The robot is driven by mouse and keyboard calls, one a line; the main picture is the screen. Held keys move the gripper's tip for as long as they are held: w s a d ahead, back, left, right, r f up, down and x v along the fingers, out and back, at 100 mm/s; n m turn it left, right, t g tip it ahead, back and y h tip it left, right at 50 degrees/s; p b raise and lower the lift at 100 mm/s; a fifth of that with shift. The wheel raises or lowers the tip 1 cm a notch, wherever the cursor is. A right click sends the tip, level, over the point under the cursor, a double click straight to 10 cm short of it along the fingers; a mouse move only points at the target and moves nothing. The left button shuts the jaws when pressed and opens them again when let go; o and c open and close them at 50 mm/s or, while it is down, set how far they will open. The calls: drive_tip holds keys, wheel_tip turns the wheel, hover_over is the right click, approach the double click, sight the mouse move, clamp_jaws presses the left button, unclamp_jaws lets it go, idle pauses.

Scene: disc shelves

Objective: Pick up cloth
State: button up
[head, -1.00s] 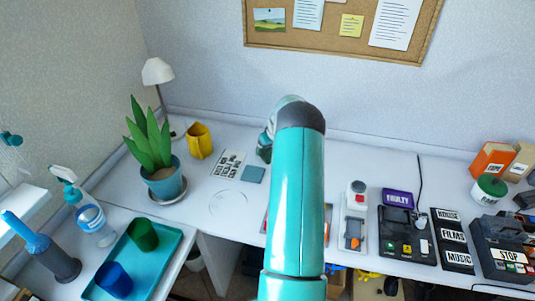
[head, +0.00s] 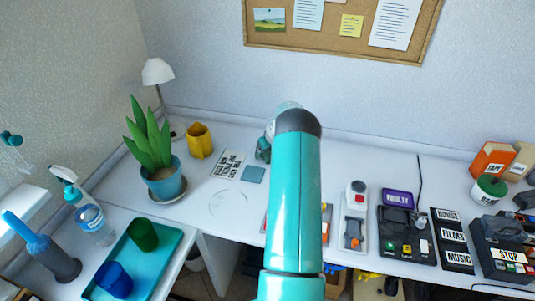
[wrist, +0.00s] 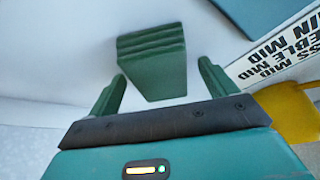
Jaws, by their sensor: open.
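My gripper (wrist: 163,72) is open in the wrist view, with one green finger on each side of a dark green, ridged block (wrist: 152,50). The block looks like a folded cloth, but I cannot be sure. Gaps show between it and both fingers. A flat teal square (head: 253,174) lies on the desk in the head view, and its corner also shows at the top of the wrist view (wrist: 258,12). It could be a cloth or a mat. In the head view, my arm hides much of the gripper area.
A printed sheet (head: 228,162) lies beside the teal square. A yellow cup (head: 199,141), a potted plant (head: 164,185) and a lamp (head: 158,72) stand to the left. Devices such as the films box (head: 453,236) line the right. The wall is close behind.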

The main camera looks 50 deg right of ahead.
drive_tip(key=c, duration=1.2)
drive_tip(key=shift+o, duration=0.2)
drive_tip(key=shift+r, duration=0.6)
wheel_tip(320, 180, up, 3)
drive_tip(key=shift+f, duration=0.1)
drive_tip(key=s+a+r, duration=0.2)
drive_tip(key=r, duration=0.1)
drive_tip(key=s+a+r, duration=0.1)
drive_tip(key=r, duration=0.1)
drive_tip(key=s+a+r, duration=0.4)
drive_tip(key=s+a, duration=0.3)
drive_tip(key=shift+r, duration=0.2)
